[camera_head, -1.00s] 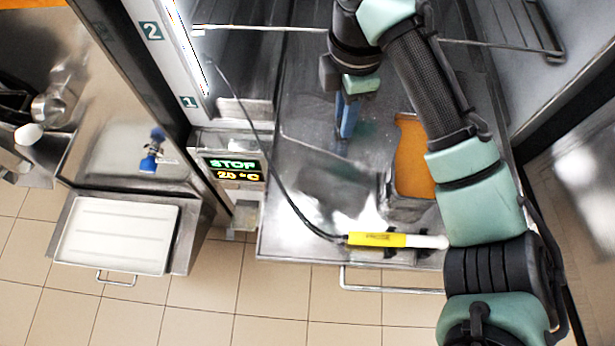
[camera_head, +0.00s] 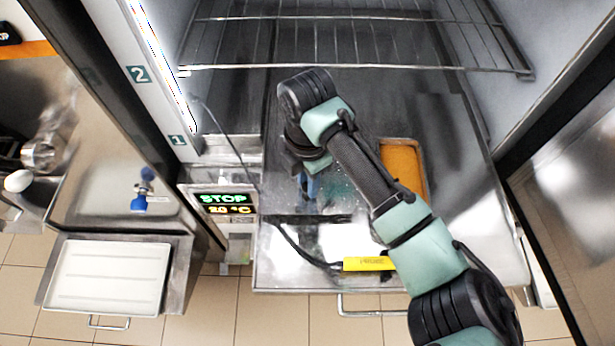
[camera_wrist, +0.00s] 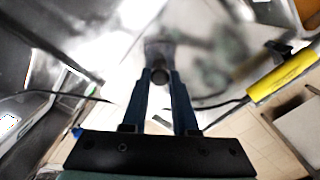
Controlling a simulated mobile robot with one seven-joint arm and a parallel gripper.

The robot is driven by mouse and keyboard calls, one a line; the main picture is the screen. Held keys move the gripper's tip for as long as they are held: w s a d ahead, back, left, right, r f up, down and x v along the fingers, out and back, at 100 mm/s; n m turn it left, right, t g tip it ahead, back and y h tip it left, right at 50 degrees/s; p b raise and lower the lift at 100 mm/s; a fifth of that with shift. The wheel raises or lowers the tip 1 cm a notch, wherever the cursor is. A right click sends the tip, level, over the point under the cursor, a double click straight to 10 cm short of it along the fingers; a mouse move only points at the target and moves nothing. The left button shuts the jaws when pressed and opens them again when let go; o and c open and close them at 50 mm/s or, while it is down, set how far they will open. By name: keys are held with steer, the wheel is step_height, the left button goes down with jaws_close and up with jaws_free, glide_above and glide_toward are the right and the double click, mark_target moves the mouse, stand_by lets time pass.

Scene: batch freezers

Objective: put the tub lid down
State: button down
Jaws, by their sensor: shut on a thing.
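My gripper (camera_head: 308,190) points down over the steel surface inside the open freezer. In the wrist view its two blue fingers (camera_wrist: 160,78) are closed around a small dark round knob. I take this knob to be the handle of the tub lid (camera_head: 335,200), a shiny steel plate that blends with the steel around it. Its outline is hard to make out, and I cannot tell whether it touches the surface. A tub (camera_head: 424,170) with orange contents stands uncovered to the right of the gripper, partly hidden by my arm.
A yellow probe (camera_head: 368,264) with a black cable lies near the front edge. A wire shelf (camera_head: 350,68) spans the cabinet above. A display (camera_head: 228,203) reads STOP at left. A white tray (camera_head: 108,277) sits farther left. Steel right of the tub (camera_head: 465,200) looks clear.

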steer(key=shift+f, duration=0.25)
steer(key=shift+f+b, duration=0.4)
steer(key=shift+f, duration=0.1)
steer(key=c, duration=0.7)
jaws_free()
steer(key=shift+r, duration=0.15)
steer(key=shift+r+p, duration=0.3)
steer(key=shift+r, duration=0.05)
step_height(320, 180, up, 12)
steer(key=shift+r+b, duration=0.2)
steer(key=shift+b, duration=0.75)
